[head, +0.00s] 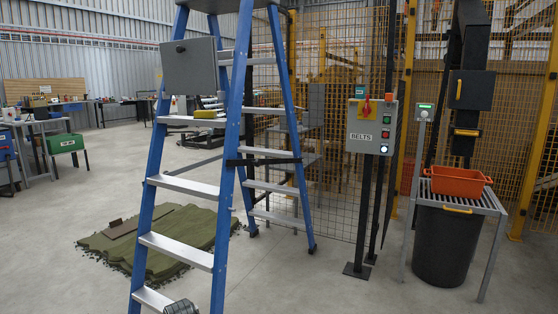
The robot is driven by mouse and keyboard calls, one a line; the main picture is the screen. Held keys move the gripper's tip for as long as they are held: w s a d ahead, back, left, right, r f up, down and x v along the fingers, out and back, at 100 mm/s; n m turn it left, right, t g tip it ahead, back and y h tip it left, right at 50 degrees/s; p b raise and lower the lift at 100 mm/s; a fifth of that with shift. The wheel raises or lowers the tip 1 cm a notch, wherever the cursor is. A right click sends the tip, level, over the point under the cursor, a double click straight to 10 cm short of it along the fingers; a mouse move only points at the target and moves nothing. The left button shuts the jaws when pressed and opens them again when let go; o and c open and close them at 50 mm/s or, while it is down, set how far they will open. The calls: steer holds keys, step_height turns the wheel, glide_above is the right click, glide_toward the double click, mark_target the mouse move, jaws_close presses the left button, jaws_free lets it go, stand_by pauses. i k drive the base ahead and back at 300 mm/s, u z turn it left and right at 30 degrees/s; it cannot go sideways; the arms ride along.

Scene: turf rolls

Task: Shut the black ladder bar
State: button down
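A blue stepladder (232,105) with grey treads stands upright, its front and rear legs spread apart. A black bar (268,161) runs nearly level from the near front leg to the rear legs. I cannot tell whether it is locked. A grey panel (189,66) with a dark knob is at the ladder's upper left. My gripper cannot be made out. A dark grey part at the bottom edge, in front of the lowest visible tread, is too cut off to identify.
A green turf mat (180,236) lies behind the ladder. To the right stand a control box (371,127) marked BELTS on a post, an orange crate (457,181) on a grey stand, and a black bin (440,247). Yellow-framed mesh fencing closes the back.

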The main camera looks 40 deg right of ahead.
mark_target(256, 162)
steer(key=z, duration=0.15)
steer(key=i, duration=1)
steer(key=u, duration=0.1)
